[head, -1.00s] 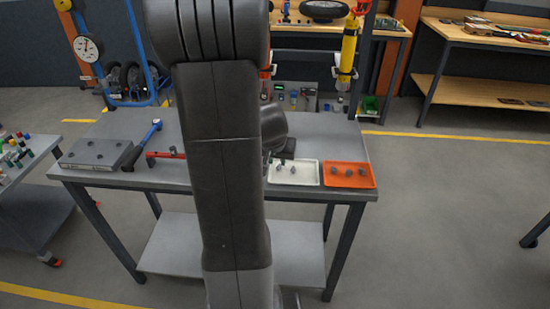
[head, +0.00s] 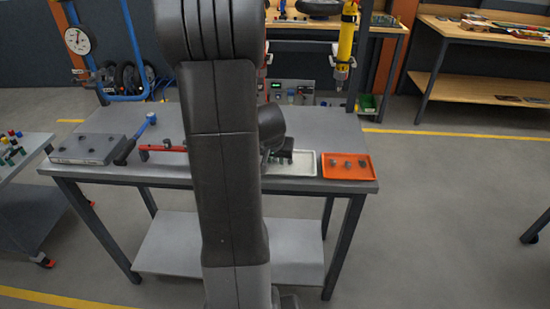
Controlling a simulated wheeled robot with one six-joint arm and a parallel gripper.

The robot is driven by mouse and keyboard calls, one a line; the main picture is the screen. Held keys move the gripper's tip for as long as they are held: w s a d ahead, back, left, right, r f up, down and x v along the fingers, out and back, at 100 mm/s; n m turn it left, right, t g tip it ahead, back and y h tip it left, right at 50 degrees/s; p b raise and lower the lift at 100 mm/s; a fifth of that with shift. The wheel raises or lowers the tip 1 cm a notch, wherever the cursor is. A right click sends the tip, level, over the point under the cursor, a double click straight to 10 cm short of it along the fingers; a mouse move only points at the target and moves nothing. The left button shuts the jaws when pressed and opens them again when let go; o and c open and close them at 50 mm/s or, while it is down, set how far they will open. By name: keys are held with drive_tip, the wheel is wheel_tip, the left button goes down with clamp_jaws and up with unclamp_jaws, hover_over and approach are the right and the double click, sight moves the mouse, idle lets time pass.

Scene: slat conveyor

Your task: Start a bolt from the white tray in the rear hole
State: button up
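The white tray (head: 304,167) lies on the workbench, right of my arm. My gripper (head: 281,162) is a small dark shape at the tray's left part, low over it or in it. Its fingers are too small and dark to tell open from shut, or whether they touch a bolt. The bolts in the white tray are hidden or merge with the gripper. A grey block (head: 88,153) lies at the bench's left end, with small dark spots on top. I cannot tell which is the rear hole.
An orange tray (head: 347,174) with several grey bolts lies right of the white tray. A blue-and-black tool (head: 136,139) and a red tool (head: 163,148) lie between the block and my arm. A cart (head: 25,165) stands at the left. The bench's back right is clear.

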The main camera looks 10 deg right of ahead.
drive_tip(key=shift+s+f, duration=0.1)
drive_tip(key=shift+s, duration=0.05)
clamp_jaws()
drive_tip(key=shift+r+p, duration=1.8)
drive_tip(key=shift+r, duration=0.85)
drive_tip(key=shift+f, duration=0.1)
